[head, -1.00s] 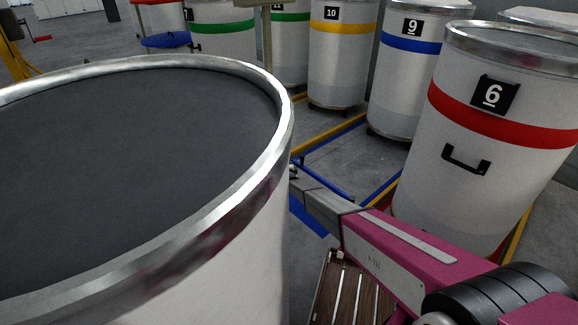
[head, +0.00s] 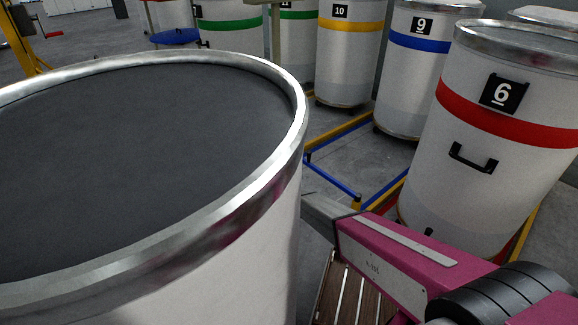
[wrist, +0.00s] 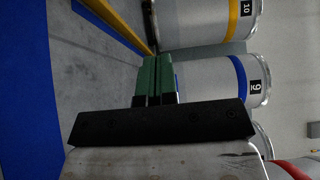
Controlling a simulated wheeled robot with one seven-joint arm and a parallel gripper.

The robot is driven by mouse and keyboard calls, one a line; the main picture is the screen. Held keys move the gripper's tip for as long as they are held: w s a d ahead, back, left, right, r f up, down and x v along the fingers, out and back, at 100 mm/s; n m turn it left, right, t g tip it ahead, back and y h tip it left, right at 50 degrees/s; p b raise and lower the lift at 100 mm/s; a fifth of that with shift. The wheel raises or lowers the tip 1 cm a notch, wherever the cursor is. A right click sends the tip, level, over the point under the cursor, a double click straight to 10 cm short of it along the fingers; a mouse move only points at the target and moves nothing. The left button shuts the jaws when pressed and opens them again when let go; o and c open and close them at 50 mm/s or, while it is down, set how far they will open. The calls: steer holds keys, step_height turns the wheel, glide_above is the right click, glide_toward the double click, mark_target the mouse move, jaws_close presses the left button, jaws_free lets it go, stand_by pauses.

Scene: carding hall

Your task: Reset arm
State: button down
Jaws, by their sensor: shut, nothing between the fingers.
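My gripper (wrist: 157,78) shows in the wrist view as two green fingers side by side, closed together with nothing between them. It points toward grey floor and a yellow floor rail, with white cans close by on the right of that picture. In the head view my magenta arm reaches in from the lower right. Its grey far part passes behind the large near can (head: 255,245), so the gripper is hidden there.
The large near can fills the left of the head view. Can 6 (head: 475,190) with a red band stands right, can 9 (head: 405,85) and can 10 (head: 345,65) behind. Blue rails (head: 332,178) and yellow rails (head: 345,130) lie on the floor.

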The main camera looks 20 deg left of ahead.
steer(key=s+d+r+n+g+h, duration=0.1)
steer(key=s+d+r+n+g, duration=0.4)
steer(key=d, duration=0.7)
steer(key=s+d+r+n+g, duration=0.1)
steer(key=s+d+r, duration=0.2)
steer(key=d+r, duration=0.65)
steer(key=s+d+r+n+g+h, duration=0.1)
steer(key=s+d+r+n+g, duration=0.2)
steer(key=d, duration=1.2)
steer(key=s+d+r+n+g+h, duration=0.2)
steer(key=s+d+r+g, duration=0.2)
steer(key=s+d, duration=1)
steer(key=s+d+r+n+g+h, duration=0.2)
steer(key=s+d+r+g, duration=0.2)
steer(key=s+d+r, duration=0.6)
steer(key=s+d, duration=0.5)
steer(key=s, duration=0.2)
steer(key=shift+s+d+r+n, duration=0.15)
steer(key=shift+s+d+n, duration=0.15)
steer(key=shift+n, duration=0.1)
